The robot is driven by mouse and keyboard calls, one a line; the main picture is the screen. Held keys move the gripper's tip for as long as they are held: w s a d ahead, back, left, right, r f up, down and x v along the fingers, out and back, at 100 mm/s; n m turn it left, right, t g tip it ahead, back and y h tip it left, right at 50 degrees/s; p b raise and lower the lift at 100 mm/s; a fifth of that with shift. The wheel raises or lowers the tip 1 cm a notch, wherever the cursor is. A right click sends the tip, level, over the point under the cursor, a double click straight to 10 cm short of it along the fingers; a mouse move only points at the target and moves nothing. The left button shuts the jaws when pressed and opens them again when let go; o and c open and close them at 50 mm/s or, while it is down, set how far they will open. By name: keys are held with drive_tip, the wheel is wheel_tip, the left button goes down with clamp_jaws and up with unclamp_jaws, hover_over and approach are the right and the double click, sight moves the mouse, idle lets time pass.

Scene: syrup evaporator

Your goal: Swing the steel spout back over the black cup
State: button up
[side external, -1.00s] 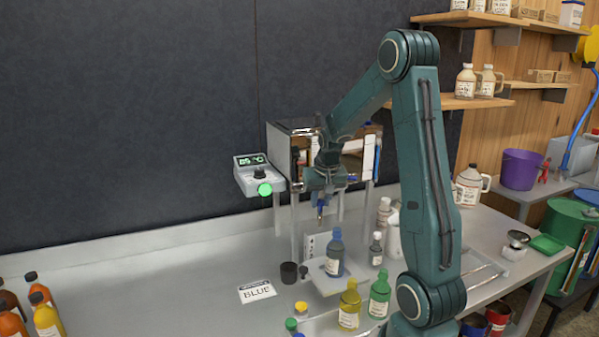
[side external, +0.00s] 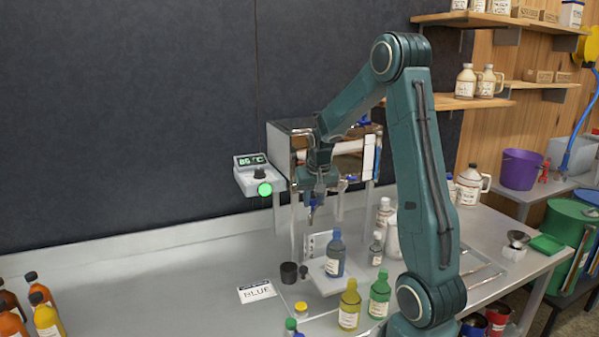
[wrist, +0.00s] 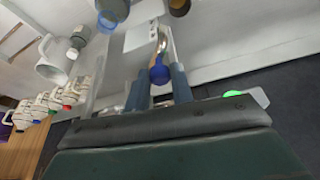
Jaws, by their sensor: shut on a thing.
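The black cup (side external: 289,273) stands on the bench, left of the blue bottle (side external: 335,256), in the side view. My gripper (side external: 312,212) hangs in front of the steel evaporator (side external: 291,140), above and slightly right of the cup. In the wrist view my gripper (wrist: 160,84) is shut on the spout's blue knob (wrist: 159,74). The steel spout (wrist: 162,42) extends from the knob toward the picture's top. A dark round thing (wrist: 180,5), perhaps the cup, is cut off there near the spout's end. My wrist hides much of the spout in the side view.
A card reading BLUE (side external: 257,291) lies left of the cup. Yellow (side external: 349,308) and green (side external: 379,297) bottles stand in front. A control box (side external: 260,178) reading about 86 °C juts out left of my gripper. The bench's left middle is clear.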

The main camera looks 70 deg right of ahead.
drive_tip(key=shift+w, duration=1.05)
